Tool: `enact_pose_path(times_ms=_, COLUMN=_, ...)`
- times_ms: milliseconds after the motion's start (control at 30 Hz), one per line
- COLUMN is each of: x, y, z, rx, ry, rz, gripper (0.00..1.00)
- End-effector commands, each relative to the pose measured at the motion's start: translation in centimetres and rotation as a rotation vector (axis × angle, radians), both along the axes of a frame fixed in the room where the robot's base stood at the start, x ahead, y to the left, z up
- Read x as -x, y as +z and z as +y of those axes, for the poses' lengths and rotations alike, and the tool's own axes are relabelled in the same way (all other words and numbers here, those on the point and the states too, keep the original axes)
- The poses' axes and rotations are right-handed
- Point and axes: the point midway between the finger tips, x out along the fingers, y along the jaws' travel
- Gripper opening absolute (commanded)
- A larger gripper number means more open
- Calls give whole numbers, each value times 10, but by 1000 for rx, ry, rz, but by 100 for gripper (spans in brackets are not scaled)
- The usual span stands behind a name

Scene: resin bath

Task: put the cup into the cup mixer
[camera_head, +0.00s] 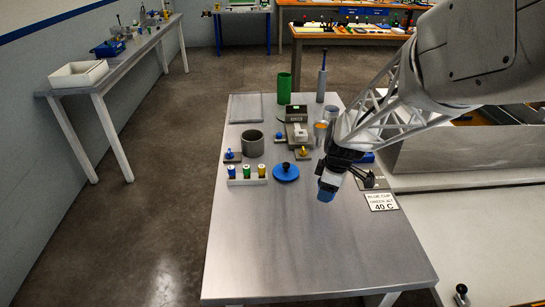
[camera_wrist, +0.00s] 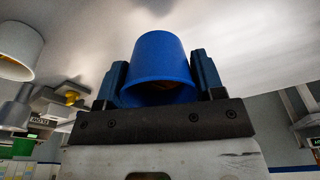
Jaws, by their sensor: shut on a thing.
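A blue cup (camera_wrist: 160,62) is between the two fingers of my gripper (camera_wrist: 160,85), its open mouth toward the wrist camera. Something brownish shows inside the mouth. In the head view the cup (camera_head: 327,190) is at the end of my gripper (camera_head: 331,178), over the right part of the metal table. I cannot tell how high above the table it is. I cannot tell for sure which thing is the cup mixer; a dark device with a pale part on top (camera_head: 298,130) stands farther back and left of my gripper.
A grey pot (camera_head: 253,143), a blue disc with a black knob (camera_head: 286,172) and a rack with coloured items (camera_head: 247,174) stand left. A green cylinder (camera_head: 284,88) stands at the back. A sign (camera_head: 381,201) reads "40 C". The table's front (camera_head: 310,245) is clear.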

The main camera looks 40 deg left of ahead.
Motion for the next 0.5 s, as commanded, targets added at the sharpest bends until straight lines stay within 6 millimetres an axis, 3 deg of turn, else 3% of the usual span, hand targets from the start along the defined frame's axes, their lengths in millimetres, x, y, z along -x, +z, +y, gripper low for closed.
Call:
enact_pose_path(times_ms=267, x=-3, y=2, z=7, rx=0, ry=8, rz=0, gripper=38)
enact_pose_path(times_ms=500, x=-14, y=10, z=33, rx=-1, ry=35, rz=0, gripper=38)
